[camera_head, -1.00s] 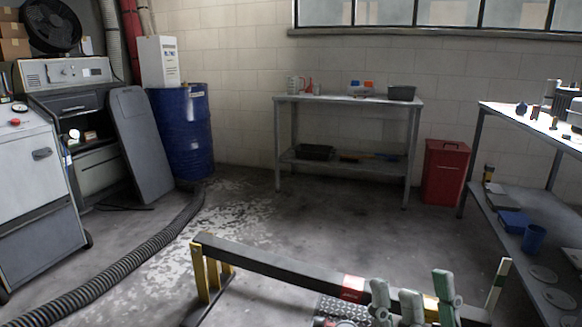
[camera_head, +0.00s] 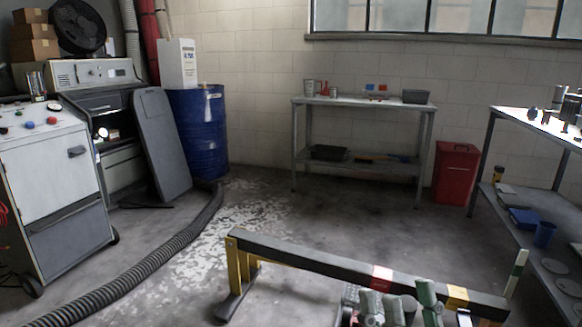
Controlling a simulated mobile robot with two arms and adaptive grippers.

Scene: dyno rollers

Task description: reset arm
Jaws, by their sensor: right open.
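My right gripper (camera_head: 400,298) shows at the bottom edge, right of centre, as grey-green finger parts. It is open, and I see nothing between its fingers. It is in front of a low dark beam (camera_head: 315,262) with red and yellow bands on yellow legs; I cannot tell whether it touches the beam. The lower part of the gripper is cut off by the frame. My left gripper is not in view.
A wheeled grey cabinet (camera_head: 45,195) stands at left, with a black ribbed hose (camera_head: 165,265) along the floor. A blue barrel (camera_head: 197,140), a grey table (camera_head: 362,102), a red bin (camera_head: 456,175) and a right-hand workbench (camera_head: 535,124) stand around. The middle floor is clear.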

